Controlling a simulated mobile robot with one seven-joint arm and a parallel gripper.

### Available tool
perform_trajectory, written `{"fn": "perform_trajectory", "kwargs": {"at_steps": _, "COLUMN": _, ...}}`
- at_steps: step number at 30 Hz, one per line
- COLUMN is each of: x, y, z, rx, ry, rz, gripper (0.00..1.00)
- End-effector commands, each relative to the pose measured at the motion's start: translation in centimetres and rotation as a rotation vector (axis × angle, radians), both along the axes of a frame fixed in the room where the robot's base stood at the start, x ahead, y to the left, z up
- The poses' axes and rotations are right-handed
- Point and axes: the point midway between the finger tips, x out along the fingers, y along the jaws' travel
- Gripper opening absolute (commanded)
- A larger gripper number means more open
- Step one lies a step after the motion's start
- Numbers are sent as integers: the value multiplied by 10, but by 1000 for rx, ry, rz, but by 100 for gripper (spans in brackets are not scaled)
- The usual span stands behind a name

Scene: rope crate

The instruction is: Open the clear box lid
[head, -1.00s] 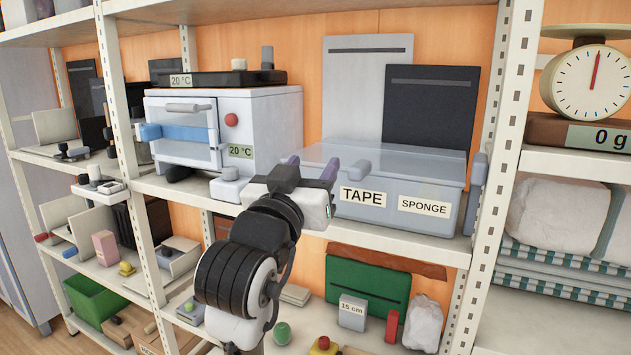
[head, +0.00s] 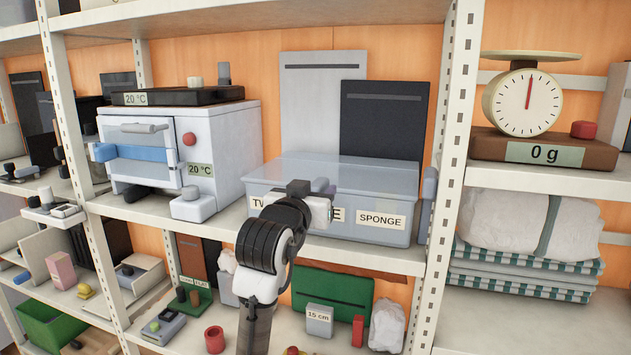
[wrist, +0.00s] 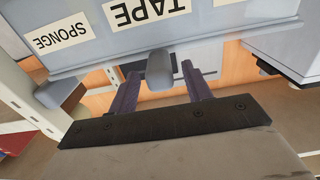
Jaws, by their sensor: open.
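The clear box (head: 265,205) stands on the middle shelf with its see-through lid (head: 365,172) down. Labels on its front include TAPE and SPONGE; my gripper partly covers them in the head view. My gripper (head: 311,188) is at the upper front edge of the box and hides the lid's handle there. In the wrist view my gripper (wrist: 160,84) has its two purple fingers apart, with the grey handle (wrist: 160,66) between their tips. I cannot tell whether either finger touches it. A grey-blue block (head: 429,190) is at the box's right end.
A white oven-like box (head: 235,150) stands close on the left, and a shelf post (head: 450,180) on the right. Grey and black panels (head: 385,115) lean behind the box. A scale (head: 545,150) stands on the right-hand shelf.

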Motion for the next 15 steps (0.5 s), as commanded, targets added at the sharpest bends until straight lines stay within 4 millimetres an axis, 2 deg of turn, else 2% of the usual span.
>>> {"fn": "perform_trajectory", "kwargs": {"at_steps": 6, "x": 14, "y": -4, "z": 0, "rx": 0, "ry": 1, "rz": 1, "gripper": 49}}
{"fn": "perform_trajectory", "kwargs": {"at_steps": 14, "x": 14, "y": -4, "z": -1, "rx": 1, "ry": 0, "rz": 1, "gripper": 49}}
{"fn": "perform_trajectory", "kwargs": {"at_steps": 15, "x": 14, "y": -4, "z": -1, "rx": 1, "ry": 0, "rz": 1, "gripper": 44}}
